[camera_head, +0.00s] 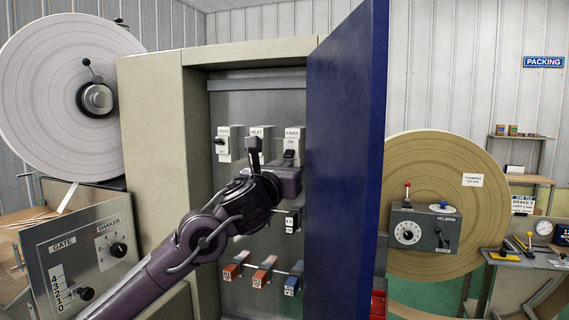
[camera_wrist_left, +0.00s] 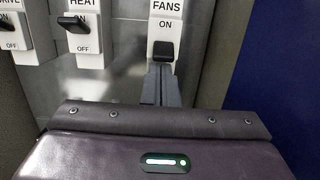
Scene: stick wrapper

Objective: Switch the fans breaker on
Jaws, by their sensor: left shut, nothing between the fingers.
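The fans breaker (camera_head: 292,138) is a white block, rightmost of the top row in the open cabinet. It shows in the left wrist view (camera_wrist_left: 165,28) with "ON" readable and its black lever (camera_wrist_left: 163,50) down below that word. No "OFF" is visible there. My left gripper (camera_head: 254,144) is shut and empty, in front of the top row. In the left wrist view its fingers (camera_wrist_left: 160,82) point up just under the fans lever; I cannot tell whether they touch it. My right gripper is not in view.
The heat breaker (camera_wrist_left: 81,26) and drive breaker (camera_wrist_left: 12,30) stand to the left, levers up with "OFF" showing. The blue cabinet door (camera_head: 345,160) stands open close on the right. More breakers (camera_head: 259,276) sit lower. The cabinet's beige side (camera_head: 152,160) is on the left.

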